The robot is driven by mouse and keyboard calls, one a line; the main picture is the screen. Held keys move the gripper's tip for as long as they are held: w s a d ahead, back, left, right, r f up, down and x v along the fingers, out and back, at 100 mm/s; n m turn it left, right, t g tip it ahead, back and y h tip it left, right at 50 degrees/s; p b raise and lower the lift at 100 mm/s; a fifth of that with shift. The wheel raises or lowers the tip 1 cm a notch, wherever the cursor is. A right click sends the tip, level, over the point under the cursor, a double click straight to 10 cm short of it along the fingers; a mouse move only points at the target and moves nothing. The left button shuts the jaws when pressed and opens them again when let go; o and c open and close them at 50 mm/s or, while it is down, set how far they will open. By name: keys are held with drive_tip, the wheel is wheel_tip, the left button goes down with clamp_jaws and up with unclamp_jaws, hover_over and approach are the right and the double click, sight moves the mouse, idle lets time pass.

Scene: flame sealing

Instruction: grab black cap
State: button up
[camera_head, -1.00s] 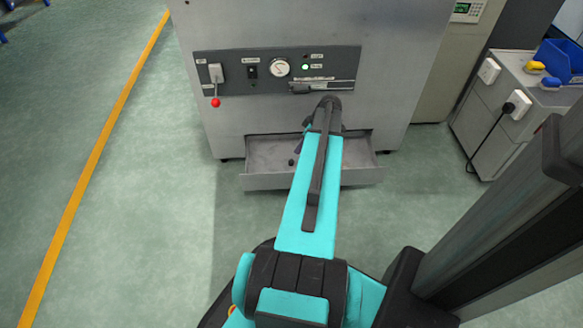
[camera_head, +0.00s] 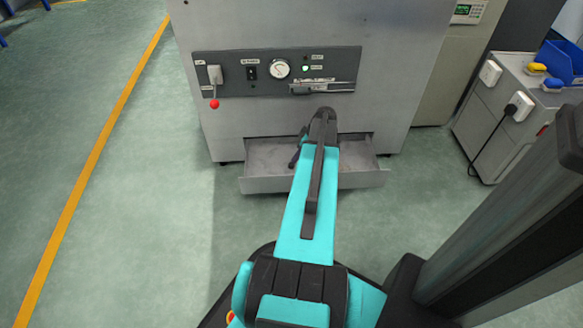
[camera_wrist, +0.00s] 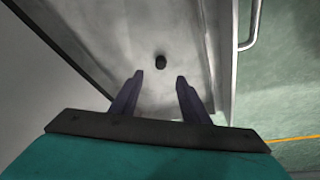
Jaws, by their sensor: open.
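The black cap (camera_wrist: 161,62) is a small dark cylinder on the metal floor of the open drawer (camera_wrist: 196,50). In the wrist view it lies just beyond my gripper (camera_wrist: 159,82), roughly centred between the two dark fingers. The fingers are apart with nothing between them.
The grey machine (camera_head: 390,60) rises behind the drawer, with a control panel (camera_head: 228,72) and a red-knobbed lever (camera_head: 214,103). The drawer's side walls stand close around my gripper.

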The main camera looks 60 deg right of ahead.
sight(291, 164)
drive_tip(key=shift+b+x, duration=0.4)
drive_tip(key=shift+x, duration=1.15)
drive_tip(key=shift+b+x, duration=1.6)
drive_tip(key=shift+x, duration=1.05)
drive_tip(key=shift+s, duration=0.1)
clamp_jaws()
